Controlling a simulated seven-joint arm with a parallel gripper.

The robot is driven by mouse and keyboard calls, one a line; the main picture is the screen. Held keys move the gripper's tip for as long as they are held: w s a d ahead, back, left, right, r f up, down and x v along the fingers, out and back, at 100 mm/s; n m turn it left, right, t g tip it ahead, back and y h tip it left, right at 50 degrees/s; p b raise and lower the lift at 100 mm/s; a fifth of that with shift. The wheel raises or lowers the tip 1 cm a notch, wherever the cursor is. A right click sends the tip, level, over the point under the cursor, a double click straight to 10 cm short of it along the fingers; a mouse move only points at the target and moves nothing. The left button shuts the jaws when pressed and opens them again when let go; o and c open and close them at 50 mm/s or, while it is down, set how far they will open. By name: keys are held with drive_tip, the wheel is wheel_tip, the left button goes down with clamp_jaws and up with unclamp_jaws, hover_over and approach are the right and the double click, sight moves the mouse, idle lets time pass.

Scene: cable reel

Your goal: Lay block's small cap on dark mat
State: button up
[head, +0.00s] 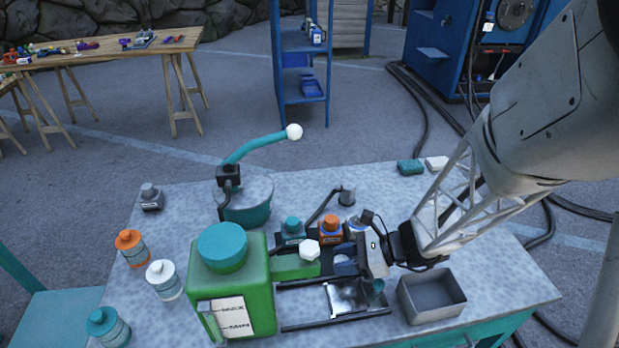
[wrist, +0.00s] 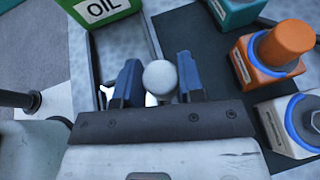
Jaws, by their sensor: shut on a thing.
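In the wrist view my gripper (wrist: 158,82) is shut, its two blue fingers on either side of a small round white cap (wrist: 160,77). A green block (head: 295,267) with an OIL label lies left of my gripper in the head view; it also shows at the top left of the wrist view (wrist: 85,8).
Teal (head: 292,228), orange (head: 330,229) and white-blue bottles stand along the mat's far side, close to my gripper. A large green canister (head: 258,290) stands left. An open grey metal box (head: 432,312) is at front right. Dark rails and a shiny plate (head: 352,297) lie in front.

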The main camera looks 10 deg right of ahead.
drive_tip(key=w, duration=0.6)
drive_tip(key=shift+a+f, duration=0.2)
drive_tip(key=shift+f, duration=0.05)
drive_tip(key=shift+f, duration=0.1)
drive_tip(key=shift+f, duration=1.7)
drive_tip(key=shift+f, duration=0.1)
drive_tip(key=o, duration=0.6)
drive_tip(key=shift+v, duration=6.1)
